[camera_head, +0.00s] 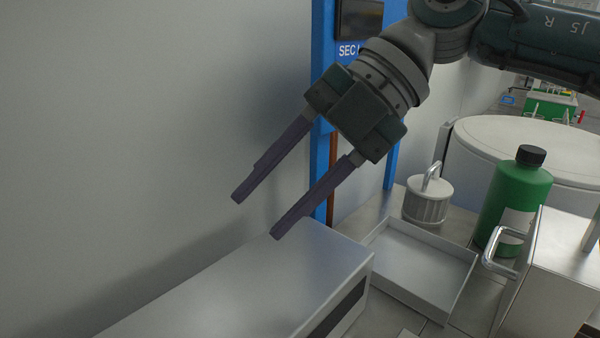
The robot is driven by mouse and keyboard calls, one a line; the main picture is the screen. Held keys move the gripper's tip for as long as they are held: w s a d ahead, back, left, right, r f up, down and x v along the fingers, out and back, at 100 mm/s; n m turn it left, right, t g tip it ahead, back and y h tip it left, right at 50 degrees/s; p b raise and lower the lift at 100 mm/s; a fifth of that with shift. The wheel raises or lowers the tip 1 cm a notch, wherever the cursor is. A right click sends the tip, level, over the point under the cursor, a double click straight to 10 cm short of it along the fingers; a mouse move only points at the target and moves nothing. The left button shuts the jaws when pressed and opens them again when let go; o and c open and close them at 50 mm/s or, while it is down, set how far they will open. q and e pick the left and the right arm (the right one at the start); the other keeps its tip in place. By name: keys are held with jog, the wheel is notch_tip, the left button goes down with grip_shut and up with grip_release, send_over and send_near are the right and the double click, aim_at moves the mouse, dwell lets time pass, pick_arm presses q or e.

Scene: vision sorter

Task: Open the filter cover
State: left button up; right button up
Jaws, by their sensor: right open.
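My right gripper (257,216) comes in from the upper right. Its two long dark fingers are apart, with nothing between them, and point down to the left above a grey metal box (250,285). A light panel with a bent metal handle (497,255) stands at the lower right; I cannot tell whether it is the filter cover. A pale ribbed cylinder with a loop handle on top (427,203), which looks like a filter, stands upright on the surface behind the tray. The gripper is apart from both. My left gripper is not in view.
An empty shallow grey tray (420,262) lies right of the metal box. A green bottle with a black cap (515,195) stands behind the handle. A large round pale lid (530,145) is further back. A blue frame (322,100) stands behind the gripper.

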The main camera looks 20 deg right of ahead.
jog(key=d+f+m+g+h, duration=0.15)
jog(key=d+h, duration=0.35)
jog(key=d, duration=0.7)
jog(key=m+g+h, duration=0.3)
jog(key=m+h, duration=0.2)
send_near(493, 242)
jog(key=shift+n+t, duration=0.25)
jog(key=shift+t, duration=0.1)
jog(key=x, duration=0.7)
jog(key=shift+s+f, duration=0.3)
jog(key=shift+s, duration=0.05)
grip_shut()
jog(key=shift+r, duration=0.1)
